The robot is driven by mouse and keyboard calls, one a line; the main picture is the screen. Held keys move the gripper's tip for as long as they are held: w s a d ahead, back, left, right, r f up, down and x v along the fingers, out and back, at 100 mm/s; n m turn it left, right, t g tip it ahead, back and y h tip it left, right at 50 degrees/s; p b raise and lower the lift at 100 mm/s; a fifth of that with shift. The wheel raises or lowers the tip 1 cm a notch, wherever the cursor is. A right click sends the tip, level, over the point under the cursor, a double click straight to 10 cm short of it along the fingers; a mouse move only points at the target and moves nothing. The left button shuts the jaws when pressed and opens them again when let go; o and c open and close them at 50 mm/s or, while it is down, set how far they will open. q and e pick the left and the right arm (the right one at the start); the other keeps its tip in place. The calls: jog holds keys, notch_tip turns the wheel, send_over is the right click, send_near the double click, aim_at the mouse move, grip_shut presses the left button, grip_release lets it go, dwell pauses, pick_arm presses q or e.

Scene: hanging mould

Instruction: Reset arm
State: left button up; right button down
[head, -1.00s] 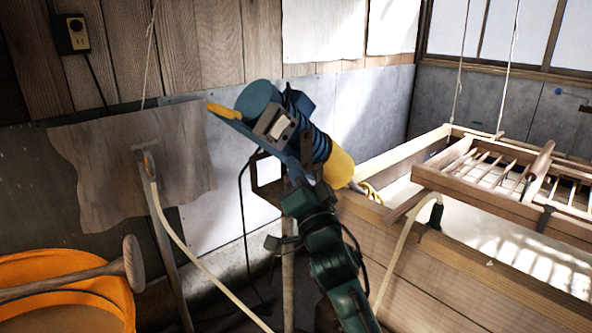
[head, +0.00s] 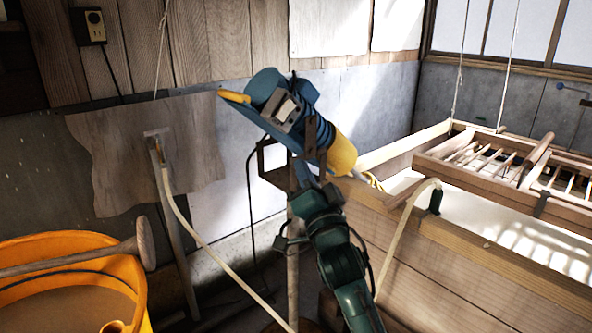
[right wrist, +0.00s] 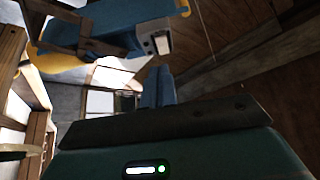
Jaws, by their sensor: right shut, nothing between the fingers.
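My right arm, dark green, rises from the bottom middle of the head view. Its gripper (head: 305,176) points up at a blue and yellow motor-like machine (head: 325,148); the blue fingers overlap the machine's stand in the picture, and I cannot tell if they touch. In the right wrist view the two blue fingers (right wrist: 158,87) are together with nothing between them. The machine (right wrist: 110,30) shows beyond and above them there. My left gripper is not in view. The hanging mould (head: 480,172), a slatted wooden frame, hangs on cords over the vat at the right.
A wooden vat (head: 470,262) with pale liquid fills the right side. An orange tub (head: 130,275) with a wooden mallet (head: 75,261) stands at lower left. A power outlet (head: 90,25) is on the wall.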

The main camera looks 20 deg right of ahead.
jog(key=s+a+f+n+g+y+p, duration=0.1)
jog(key=s+f+n+g, duration=0.25)
jog(key=f, duration=0.55)
jog(key=s+a+f+n+g+p, duration=0.15)
jog(key=s+f, duration=0.35)
jog(key=f, duration=0.5)
jog(key=s+a+f+n+g+y+p, duration=0.1)
jog(key=s+f+n+g, duration=0.2)
jog(key=s+f, duration=0.4)
jog(key=s+a+f+n+g+y+p, duration=0.1)
jog(key=s+f+n+g, duration=0.3)
jog(key=s, duration=0.9)
notch_tip(320, 180, down, 3)
jog(key=shift+f, duration=0.1)
